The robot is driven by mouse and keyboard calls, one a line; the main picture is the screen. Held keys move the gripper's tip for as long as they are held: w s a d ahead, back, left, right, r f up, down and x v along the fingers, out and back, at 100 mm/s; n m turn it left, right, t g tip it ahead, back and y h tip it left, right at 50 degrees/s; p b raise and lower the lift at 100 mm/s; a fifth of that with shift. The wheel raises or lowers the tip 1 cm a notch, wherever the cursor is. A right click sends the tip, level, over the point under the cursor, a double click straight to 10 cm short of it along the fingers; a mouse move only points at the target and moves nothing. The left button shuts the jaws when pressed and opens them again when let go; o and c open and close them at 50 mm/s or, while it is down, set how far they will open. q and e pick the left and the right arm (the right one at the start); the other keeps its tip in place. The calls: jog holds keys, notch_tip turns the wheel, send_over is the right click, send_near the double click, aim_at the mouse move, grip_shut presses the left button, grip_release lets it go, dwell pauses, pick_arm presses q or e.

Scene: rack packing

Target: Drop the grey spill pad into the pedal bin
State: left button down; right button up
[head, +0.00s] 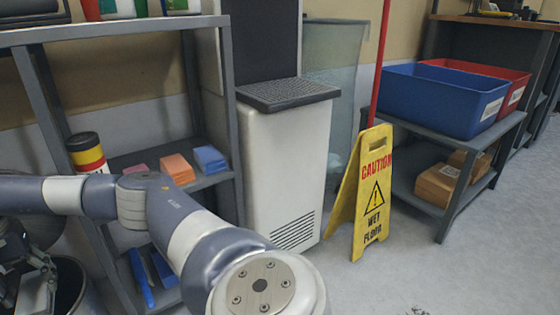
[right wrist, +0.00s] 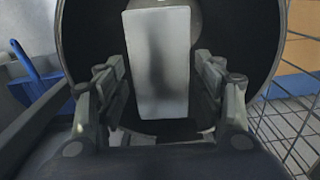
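The grey spill pad (right wrist: 160,50) is a pale block between and just beyond my right fingertips in the right wrist view. My right gripper (right wrist: 160,75) looks open, with a narrow gap on each side of the pad. Around them is the round dark mouth of the pedal bin (right wrist: 85,30); how deep the pad sits is unclear. In the head view my right gripper (head: 28,268) is at the lower left edge, by the dark bin (head: 72,288), partly cut off. The pad cannot be made out there. My left gripper is not in view.
A grey shelf rack (head: 225,120) stands right behind my arm, with coloured packs (head: 178,168) and a striped can (head: 87,155). A white cabinet (head: 285,160), a yellow wet-floor sign (head: 372,195) and a blue crate (head: 440,100) stand further right. Wire mesh (right wrist: 290,125) is right of the bin.

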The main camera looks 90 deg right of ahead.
jog(key=shift+o, duration=0.4)
jog(key=shift+r, duration=0.1)
notch_tip(320, 180, up, 12)
dwell(0.3)
dwell(0.4)
